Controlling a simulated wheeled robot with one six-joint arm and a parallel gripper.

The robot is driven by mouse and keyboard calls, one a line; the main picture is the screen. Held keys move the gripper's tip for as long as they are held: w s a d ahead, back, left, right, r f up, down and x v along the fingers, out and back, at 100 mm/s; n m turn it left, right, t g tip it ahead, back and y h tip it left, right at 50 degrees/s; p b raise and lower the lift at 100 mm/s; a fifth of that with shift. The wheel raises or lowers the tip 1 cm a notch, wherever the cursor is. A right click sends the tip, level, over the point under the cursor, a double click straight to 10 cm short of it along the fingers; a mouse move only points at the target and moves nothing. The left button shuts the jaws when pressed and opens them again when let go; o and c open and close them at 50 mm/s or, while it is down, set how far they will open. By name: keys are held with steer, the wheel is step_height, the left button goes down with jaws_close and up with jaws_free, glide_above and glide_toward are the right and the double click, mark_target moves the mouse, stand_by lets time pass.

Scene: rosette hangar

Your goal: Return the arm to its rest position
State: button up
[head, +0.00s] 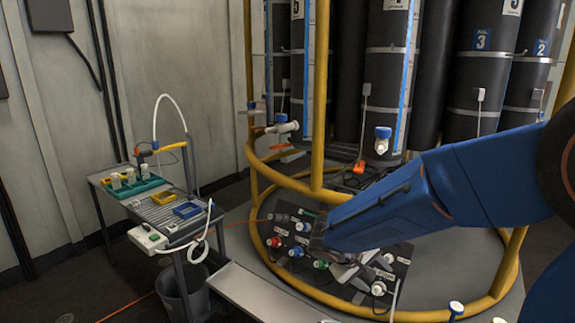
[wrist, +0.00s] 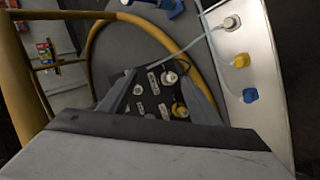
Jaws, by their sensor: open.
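My blue arm reaches in from the right in the head view, sloping down to the left. My gripper (head: 350,270) hangs over a dark panel (head: 292,240) with several coloured knobs or caps, and the arm hides part of that panel. In the wrist view my gripper (wrist: 160,92) has its two fingers spread apart, with nothing between them. The panel shows beyond the fingers (wrist: 150,115), with white labels and round fittings. I cannot tell how far the fingertips are above it.
A yellow rail ring (head: 262,195) and post (head: 320,90) stand close to the arm. Dark numbered columns (head: 390,80) rise behind. A small table (head: 180,215) with a green rack (head: 130,185) stands left, above a bin (head: 183,292). A pale ledge (head: 262,295) runs along the front.

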steer(key=s+d+r+m+y, duration=0.1)
steer(key=s+r+y, duration=0.1)
steer(key=s, duration=0.6)
steer(key=s+d+r+m+y, duration=0.1)
steer(key=s+d+r+y, duration=0.1)
steer(key=s, duration=0.6)
steer(key=s+d+r+m+t+y, duration=0.1)
steer(key=s+r+y, duration=0.2)
steer(key=s, duration=0.5)
steer(key=shift+s+d+r+m, duration=0.3)
steer(key=shift+r+m, duration=0.1)
steer(key=shift+r, duration=0.5)
steer(key=shift+c, duration=0.6)
